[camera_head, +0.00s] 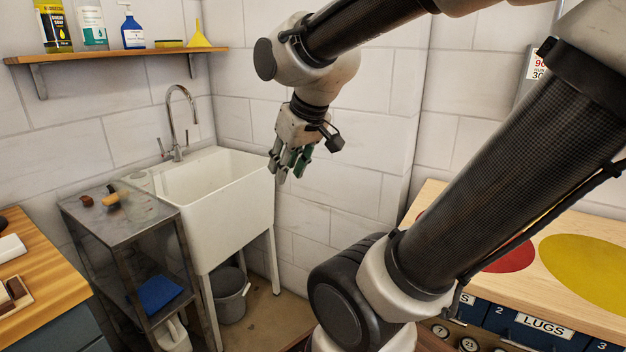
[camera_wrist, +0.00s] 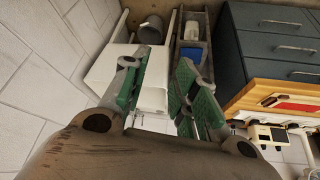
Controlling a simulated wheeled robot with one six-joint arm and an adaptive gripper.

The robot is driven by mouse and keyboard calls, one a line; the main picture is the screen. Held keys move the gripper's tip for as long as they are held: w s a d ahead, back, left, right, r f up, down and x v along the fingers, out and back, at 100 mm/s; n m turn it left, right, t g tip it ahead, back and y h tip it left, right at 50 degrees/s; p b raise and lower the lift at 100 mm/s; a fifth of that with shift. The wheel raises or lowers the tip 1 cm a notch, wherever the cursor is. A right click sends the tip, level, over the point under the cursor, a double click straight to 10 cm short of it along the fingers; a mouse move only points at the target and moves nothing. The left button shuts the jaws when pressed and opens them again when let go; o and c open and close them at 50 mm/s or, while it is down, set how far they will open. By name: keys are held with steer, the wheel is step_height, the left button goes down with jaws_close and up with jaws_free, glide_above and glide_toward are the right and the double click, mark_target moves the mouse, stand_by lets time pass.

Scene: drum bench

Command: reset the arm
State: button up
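My gripper (camera_head: 290,165) hangs at the end of my raised arm, fingers pointing down, in front of the white wall and just right of the white sink (camera_head: 243,178). The sink's white body also shows behind the fingers in the wrist view (camera_wrist: 105,72).
A metal shelf cart (camera_head: 120,215) stands left of the sink, with a grey bucket (camera_head: 230,295) below the sink. A wall shelf (camera_head: 115,55) holds bottles and a yellow funnel (camera_head: 198,35). A wooden bench (camera_head: 545,225) with coloured discs is at right; a wooden-topped cabinet (camera_head: 50,265) is at left.

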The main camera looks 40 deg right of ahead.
steer(key=s+g, duration=0.1)
steer(key=s, duration=0.7)
steer(key=shift+f+g, duration=0.3)
